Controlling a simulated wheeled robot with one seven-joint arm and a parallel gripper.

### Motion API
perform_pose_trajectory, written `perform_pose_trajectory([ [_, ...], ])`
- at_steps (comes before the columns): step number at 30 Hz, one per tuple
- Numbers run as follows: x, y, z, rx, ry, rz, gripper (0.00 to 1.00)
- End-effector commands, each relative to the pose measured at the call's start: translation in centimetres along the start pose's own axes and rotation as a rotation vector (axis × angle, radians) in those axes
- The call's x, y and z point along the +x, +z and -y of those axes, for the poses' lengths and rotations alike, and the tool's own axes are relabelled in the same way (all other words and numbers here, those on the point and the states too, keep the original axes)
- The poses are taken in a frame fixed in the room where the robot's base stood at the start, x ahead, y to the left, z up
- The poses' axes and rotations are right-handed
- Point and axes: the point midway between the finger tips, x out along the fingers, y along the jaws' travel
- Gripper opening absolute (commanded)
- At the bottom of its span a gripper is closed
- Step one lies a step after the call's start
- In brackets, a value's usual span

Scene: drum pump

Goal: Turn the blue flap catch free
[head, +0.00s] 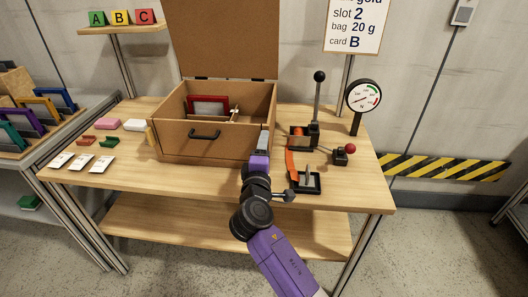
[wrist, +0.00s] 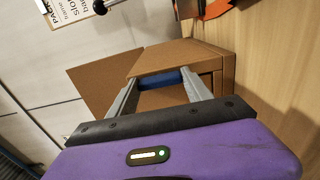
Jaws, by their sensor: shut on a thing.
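A brown box (head: 227,142) with a black front handle stands on the wooden table, its big lid (head: 225,40) raised at the back. My gripper (head: 265,140) is at the box's front right corner. In the wrist view, the gripper (wrist: 163,82) has its two grey fingers on either side of the blue flap catch (wrist: 160,79), and it is shut on it. The catch lies across between the fingertips against the brown box wall (wrist: 190,56). In the head view the catch is hidden by my gripper. How far the catch is turned cannot be told.
A lever with a black knob (head: 319,76), a dial gauge (head: 364,95), a red-knobbed lever (head: 350,149) and a black tray (head: 308,182) stand right of the box. White cards (head: 80,163) and coloured blocks lie left. A red-framed piece (head: 208,105) is inside the box.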

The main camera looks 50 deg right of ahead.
Motion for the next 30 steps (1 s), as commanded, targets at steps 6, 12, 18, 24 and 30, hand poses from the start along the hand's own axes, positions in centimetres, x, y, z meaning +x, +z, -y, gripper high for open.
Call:
perform_pose_trajectory([
  [6,-0.02,0.06,0.15,0.015,-0.003,0.001,0.18],
  [12,-0.03,0.06,0.15,0.015,-0.003,0.001,0.18],
  [18,-0.02,0.05,0.13,0.014,-0.003,0.001,0.8],
  [24,-0.01,0.03,0.07,0.013,-0.001,0.001,0.8],
  [30,-0.75,-0.03,0.14,0.012,-0.002,-0.001,0.8],
])
